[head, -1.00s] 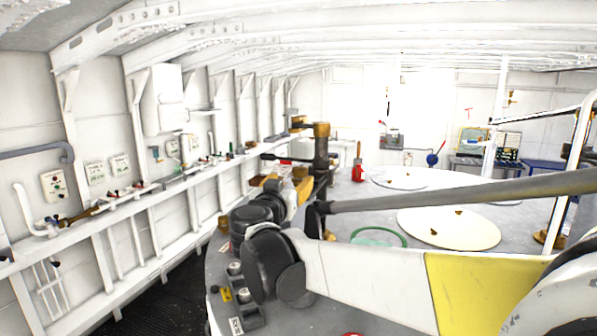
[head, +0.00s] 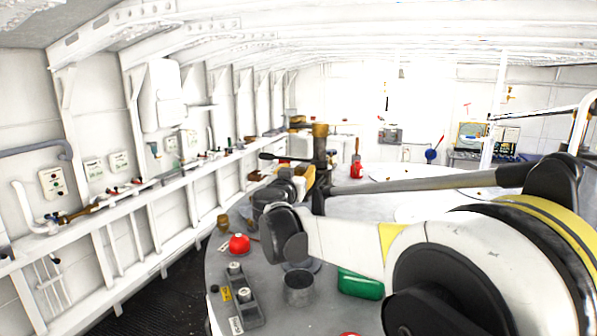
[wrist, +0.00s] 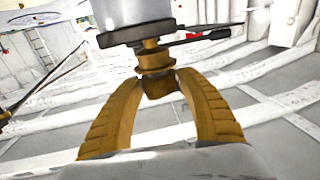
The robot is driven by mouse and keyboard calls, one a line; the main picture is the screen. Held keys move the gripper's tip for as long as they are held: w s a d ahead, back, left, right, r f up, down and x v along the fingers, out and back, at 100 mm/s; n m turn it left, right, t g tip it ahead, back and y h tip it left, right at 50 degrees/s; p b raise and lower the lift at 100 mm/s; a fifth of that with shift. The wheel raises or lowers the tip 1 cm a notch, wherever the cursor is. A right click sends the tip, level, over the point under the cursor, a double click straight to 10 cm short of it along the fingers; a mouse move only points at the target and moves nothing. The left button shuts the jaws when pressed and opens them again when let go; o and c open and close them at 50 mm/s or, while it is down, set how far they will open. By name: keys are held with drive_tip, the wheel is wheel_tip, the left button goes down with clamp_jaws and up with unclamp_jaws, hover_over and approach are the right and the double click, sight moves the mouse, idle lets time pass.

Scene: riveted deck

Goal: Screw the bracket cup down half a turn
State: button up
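A dark upright post (head: 320,165) with a brass top and a black side lever (head: 275,156) stands near the middle of the head view. I cannot tell for certain which part is the bracket cup. In the wrist view, a stepped brass piece (wrist: 154,62) with a dark lower end hangs under a dark flange (wrist: 135,34) and a grey cylinder. My gripper (wrist: 160,80) has its two yellow-brown fingers spread, one on each side of this piece, with gaps showing. In the head view my gripper (head: 308,180) is beside the post, small and partly hidden by my arm.
A grey cup (head: 299,288), a green box (head: 360,284), a red domed item (head: 239,243) and a small brass cup (head: 222,223) stand on the grey deck surface. A wall ledge with fittings runs along the left. A red bottle-like item (head: 356,171) stands behind the post.

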drive_tip(key=c, duration=0.7)
drive_tip(key=shift+a+f+m+g+h+b, duration=0.15)
drive_tip(key=shift+m+g+h+b, duration=0.25)
drive_tip(key=shift+m+h+b, duration=0.55)
drive_tip(key=shift+m+g+h, duration=0.7)
drive_tip(key=shift+m+h, duration=0.05)
drive_tip(key=shift+h, duration=0.8)
drive_tip(key=o, duration=1.2)
drive_tip(key=shift+o, duration=0.2)
